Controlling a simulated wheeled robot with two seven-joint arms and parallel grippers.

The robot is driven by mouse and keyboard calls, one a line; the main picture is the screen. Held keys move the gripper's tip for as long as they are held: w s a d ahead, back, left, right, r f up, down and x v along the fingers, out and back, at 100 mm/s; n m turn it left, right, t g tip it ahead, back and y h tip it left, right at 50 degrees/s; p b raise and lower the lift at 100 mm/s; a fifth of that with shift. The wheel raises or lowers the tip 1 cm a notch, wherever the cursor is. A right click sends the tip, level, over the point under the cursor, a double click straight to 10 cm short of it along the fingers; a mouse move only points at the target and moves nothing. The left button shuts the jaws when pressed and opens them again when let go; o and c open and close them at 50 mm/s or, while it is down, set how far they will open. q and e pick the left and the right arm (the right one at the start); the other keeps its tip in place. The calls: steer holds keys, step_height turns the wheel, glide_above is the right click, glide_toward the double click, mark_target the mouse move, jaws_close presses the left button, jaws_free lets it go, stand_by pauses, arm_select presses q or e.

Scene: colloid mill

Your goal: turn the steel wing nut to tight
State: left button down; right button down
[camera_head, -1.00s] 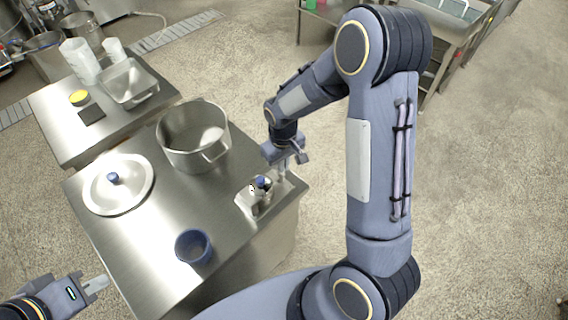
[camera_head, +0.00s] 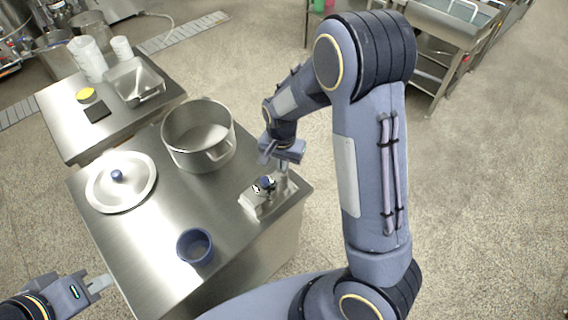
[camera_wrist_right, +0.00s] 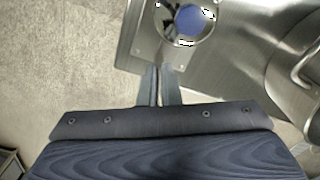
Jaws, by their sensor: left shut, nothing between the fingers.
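A small steel fixture (camera_head: 252,205) with a blue knob (camera_head: 267,182) sits at the table's right edge. In the right wrist view its plate carries the blue knob (camera_wrist_right: 193,22) inside a round rim. I cannot make out the steel wing nut; it may be hidden at my fingertips. My right gripper (camera_head: 284,172) points down at the fixture's far right side. In the wrist view its fingers (camera_wrist_right: 160,72) are close together over the plate; whether something thin is between them is unclear. My left gripper (camera_head: 106,284) is shut and empty, left of the table's near corner.
On the steel table (camera_head: 150,235) stand a large pot (camera_head: 190,155), a lid with a blue knob (camera_head: 122,190) and a blue cup (camera_head: 195,246). A second table (camera_head: 75,140) behind holds a steel pan (camera_head: 133,82) and white containers. The table's front middle is clear.

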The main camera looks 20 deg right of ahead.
mark_target(280, 176)
steer(key=m, duration=0.1)
steer(key=m+p, duration=0.1)
steer(key=m, duration=0.3)
steer(key=shift+w+a, duration=0.25)
steer(key=shift+w, duration=0.1)
stand_by(0.4)
steer(key=c, duration=1.6)
jaws_free()
steer(key=shift+c, duration=0.2)
step_height(280, 176, up, 8)
steer(key=shift+f, duration=0.1)
